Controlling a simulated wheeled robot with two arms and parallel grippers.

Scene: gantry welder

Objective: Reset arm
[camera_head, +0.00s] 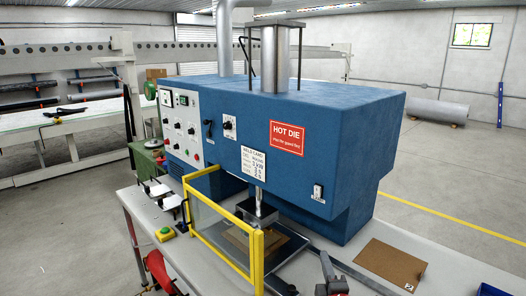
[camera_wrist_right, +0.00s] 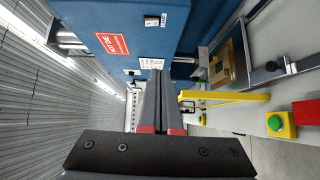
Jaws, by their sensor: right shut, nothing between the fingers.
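My right gripper (camera_head: 325,258) shows at the bottom middle of the head view, in front of the blue press, above the grey table. In the right wrist view its two dark fingers (camera_wrist_right: 159,80) lie side by side with nothing between them, and red bands mark their bases. The fingers point toward the blue press (camera_head: 290,130), which also shows in the wrist view (camera_wrist_right: 190,45).
A yellow-framed guard (camera_head: 252,262) stands before the press, by a plate under its head. A brown board (camera_head: 391,264) lies on the table (camera_head: 440,258) at right. A yellow button box (camera_head: 165,234) is at left.

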